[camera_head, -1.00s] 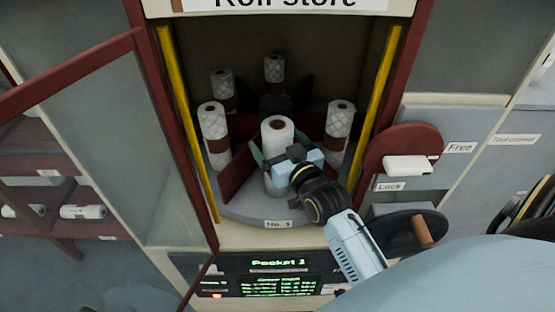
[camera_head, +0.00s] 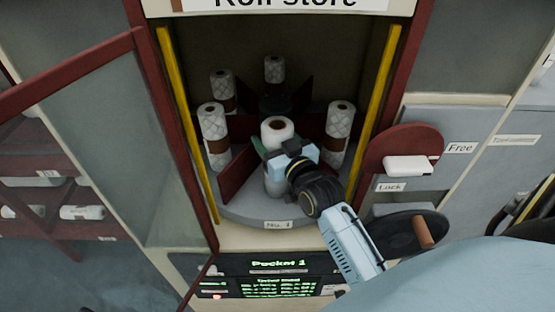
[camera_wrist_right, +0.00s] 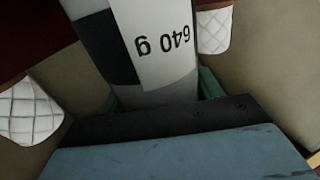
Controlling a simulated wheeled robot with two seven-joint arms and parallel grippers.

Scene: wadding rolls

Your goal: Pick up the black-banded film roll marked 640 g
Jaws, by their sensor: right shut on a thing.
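The film roll (camera_head: 277,130) stands upright in the front pocket of the Roll store's round carousel. In the right wrist view the roll (camera_wrist_right: 165,75) is white with a black band at its left and reads "640 g", upside down. My right gripper (camera_head: 276,158) is shut on this roll at about mid-height, coming in from the front right. Its green fingers show on both sides of the roll in the wrist view. The gripper body hides part of the roll's front. My left gripper is not in view.
Quilted rolls with brown bands (camera_head: 214,135), (camera_head: 339,133) stand in neighbouring pockets, with others behind. Dark red dividers (camera_head: 238,175) flank the held roll. The glass door (camera_head: 165,140) is open at the left; yellow strips (camera_head: 375,110) edge the opening. A Free/Lock lever (camera_head: 407,165) is at right.

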